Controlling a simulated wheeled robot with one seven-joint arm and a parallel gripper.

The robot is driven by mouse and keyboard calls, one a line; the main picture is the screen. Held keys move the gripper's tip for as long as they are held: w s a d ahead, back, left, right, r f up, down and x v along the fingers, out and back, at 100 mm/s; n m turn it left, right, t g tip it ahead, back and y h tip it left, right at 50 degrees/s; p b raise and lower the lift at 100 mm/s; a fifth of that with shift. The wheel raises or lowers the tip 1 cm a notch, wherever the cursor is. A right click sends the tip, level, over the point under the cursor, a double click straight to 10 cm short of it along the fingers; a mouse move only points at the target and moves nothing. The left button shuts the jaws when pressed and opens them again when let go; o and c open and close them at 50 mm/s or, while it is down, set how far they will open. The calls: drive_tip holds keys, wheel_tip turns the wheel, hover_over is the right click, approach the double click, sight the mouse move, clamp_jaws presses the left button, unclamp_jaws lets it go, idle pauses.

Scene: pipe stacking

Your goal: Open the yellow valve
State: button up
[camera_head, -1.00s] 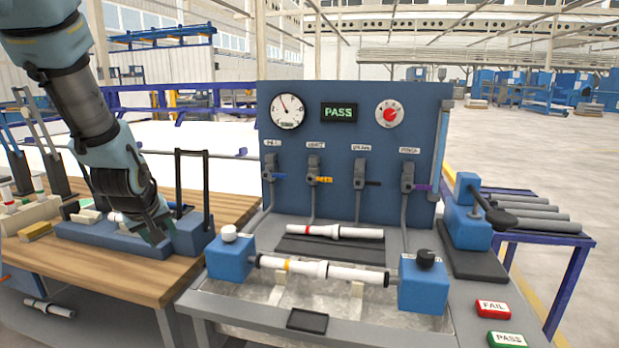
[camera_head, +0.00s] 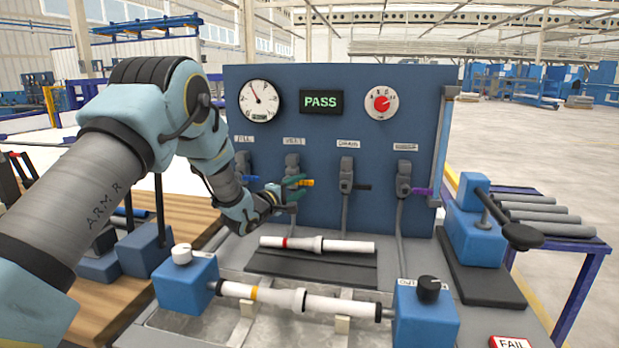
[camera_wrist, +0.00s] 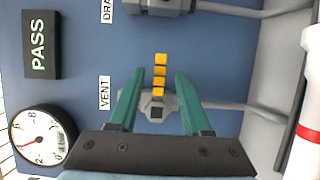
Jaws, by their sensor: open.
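The yellow valve handle (camera_head: 305,183) is on the second valve from the left, under the VENT label, on the blue panel. In the wrist view the yellow handle (camera_wrist: 160,72) is a ribbed bar pointing straight out from the grey valve body (camera_wrist: 157,106). My gripper (camera_head: 290,188) is at this valve. In the wrist view its two green fingers (camera_wrist: 154,85) are open, one on each side of the handle, with a gap on both sides. The handle is sideways in the head view, pointing right.
The blue panel (camera_head: 330,125) also carries a gauge (camera_head: 260,100), a PASS display (camera_head: 321,102) and a red knob (camera_head: 381,103). Valves with black (camera_head: 362,187) and purple (camera_head: 422,191) handles are to the right. White pipes (camera_head: 318,245) lie below, in front of the panel.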

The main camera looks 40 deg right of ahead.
sight(307, 182)
drive_tip(key=d, duration=0.2)
drive_tip(key=d+p, duration=0.1)
drive_tip(key=d, duration=0.1)
drive_tip(key=w+d, duration=0.1)
drive_tip(key=d, duration=0.1)
drive_tip(key=shift+d+p, duration=0.25)
drive_tip(key=shift+p, duration=0.1)
clamp_jaws()
drive_tip(key=shift+w, duration=0.1)
idle(1.0)
